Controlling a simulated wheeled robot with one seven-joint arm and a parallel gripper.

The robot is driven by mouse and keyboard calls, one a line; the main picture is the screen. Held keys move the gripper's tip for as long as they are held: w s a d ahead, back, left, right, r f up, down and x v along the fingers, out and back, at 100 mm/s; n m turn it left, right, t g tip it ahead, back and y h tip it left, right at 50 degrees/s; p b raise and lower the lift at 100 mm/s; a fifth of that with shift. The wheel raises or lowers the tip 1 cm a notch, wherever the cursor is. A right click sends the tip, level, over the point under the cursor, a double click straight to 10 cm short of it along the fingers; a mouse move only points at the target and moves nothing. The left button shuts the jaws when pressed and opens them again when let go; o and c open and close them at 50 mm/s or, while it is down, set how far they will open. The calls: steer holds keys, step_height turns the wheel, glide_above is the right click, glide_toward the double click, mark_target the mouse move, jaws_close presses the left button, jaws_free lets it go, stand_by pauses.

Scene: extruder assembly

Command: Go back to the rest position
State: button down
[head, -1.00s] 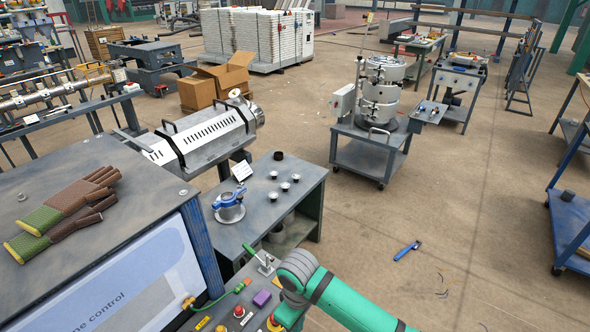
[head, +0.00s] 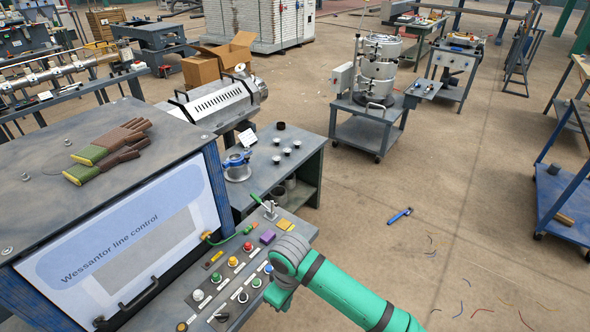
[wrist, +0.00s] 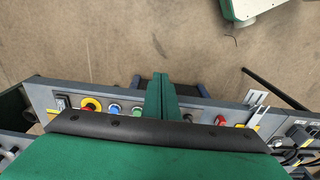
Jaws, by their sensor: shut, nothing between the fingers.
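My green arm (head: 350,295) reaches in from the bottom right of the head view, bent at a grey joint over the right end of the control panel. My gripper (wrist: 161,88) shows in the wrist view as two green fingers pressed together, with nothing between them.
The line control console (head: 170,225), with gloves (head: 110,150) on top, stands at left. Behind the panel is a grey table (head: 290,175) with a blue-handled part (head: 238,165). Open floor (head: 470,220) lies to the right, with a blue-handled tool (head: 400,215) on it.

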steer(key=w+a+r+t+y, duration=0.1)
steer(key=a+r+y, duration=0.15)
steer(key=a, duration=0.65)
steer(key=w+a+r+t+y, duration=0.1)
steer(key=w+a+r+y, duration=0.15)
steer(key=a, duration=0.55)
steer(key=a+r+m+t+y, duration=0.6)
steer(key=a+r+t, duration=0.2)
steer(key=a+r, duration=0.25)
steer(key=s+d+f+m+t+h, duration=0.5)
steer(key=s+d+f+m+h, duration=0.55)
steer(key=s+d, duration=0.55)
steer(key=s+d+n+h, duration=0.1)
steer(key=s+d+n, duration=0.4)
steer(key=s+d, duration=0.9)
steer(key=s, duration=0.4)
steer(key=shift+f+n, duration=0.35)
steer(key=shift+f, duration=0.05)
steer(key=shift+d, duration=0.1)
